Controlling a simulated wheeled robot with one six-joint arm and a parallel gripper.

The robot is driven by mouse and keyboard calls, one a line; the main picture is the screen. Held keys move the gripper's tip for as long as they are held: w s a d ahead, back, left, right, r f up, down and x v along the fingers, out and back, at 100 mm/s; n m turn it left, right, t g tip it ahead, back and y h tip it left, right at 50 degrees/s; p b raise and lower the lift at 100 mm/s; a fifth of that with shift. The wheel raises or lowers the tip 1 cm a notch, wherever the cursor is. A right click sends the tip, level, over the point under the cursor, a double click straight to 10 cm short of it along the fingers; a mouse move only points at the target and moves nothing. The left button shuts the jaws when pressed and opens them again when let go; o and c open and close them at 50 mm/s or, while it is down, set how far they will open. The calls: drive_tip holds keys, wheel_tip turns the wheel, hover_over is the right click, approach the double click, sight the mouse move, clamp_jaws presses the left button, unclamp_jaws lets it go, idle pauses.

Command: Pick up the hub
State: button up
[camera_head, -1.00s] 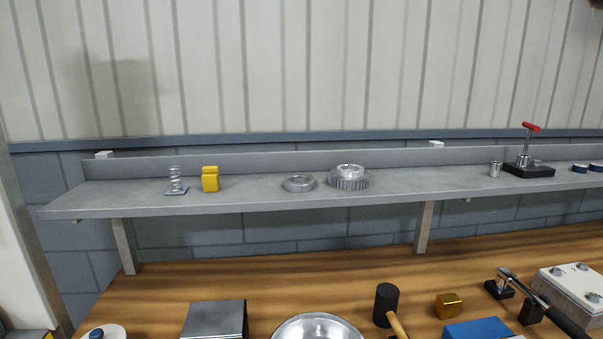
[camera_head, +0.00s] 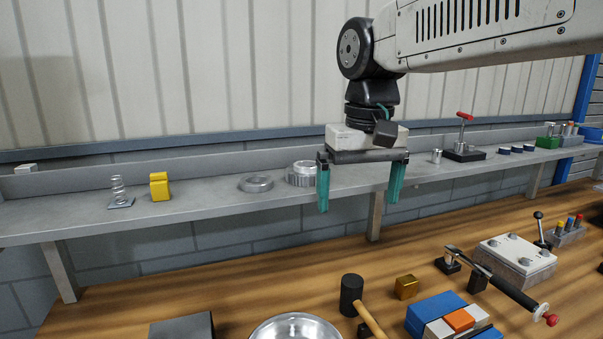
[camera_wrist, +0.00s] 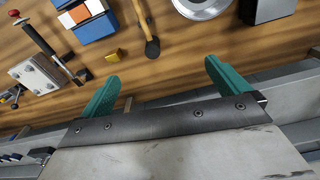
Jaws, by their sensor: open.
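A toothed metal part with a raised round top, which I take for the hub (camera_head: 298,176), sits on the grey shelf (camera_head: 215,201) in the head view. My gripper's left finger partly covers its right side. A flat metal ring (camera_head: 256,183) lies on the shelf to its left. I cannot be sure from the picture which of these two is the hub. My gripper (camera_head: 359,202) hangs fingers down, open and empty, in front of the shelf and right of the toothed part. In the wrist view my gripper (camera_wrist: 160,74) has its green fingers wide apart with nothing between them.
A spring (camera_head: 119,191) and a yellow block (camera_head: 159,187) stand on the shelf at left. A toggle clamp (camera_head: 464,148) stands at right. Below, the wooden bench holds a mallet (camera_head: 352,297), a metal bowl (camera_head: 296,329), a brass block (camera_head: 406,287) and a blue block stack (camera_head: 437,310).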

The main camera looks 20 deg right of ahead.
drive_tip(key=m, duration=0.1)
approach(307, 164)
drive_tip(key=s+a+f, duration=0.1)
drive_tip(key=s+f, duration=0.1)
drive_tip(key=s, duration=0.1)
drive_tip(key=shift+w+a+f+g, duration=0.25)
drive_tip(key=shift+w+f+g, duration=0.05)
drive_tip(key=shift+f, duration=0.1)
drive_tip(key=f, duration=0.3)
drive_tip(key=w+f, duration=0.1)
drive_tip(key=f, duration=0.1)
drive_tip(key=shift+d+f, duration=0.25)
drive_tip(key=shift+d, duration=0.1)
drive_tip(key=shift+f, duration=0.6)
drive_tip(key=shift+r, duration=0.1)
drive_tip(key=c, duration=1.3)
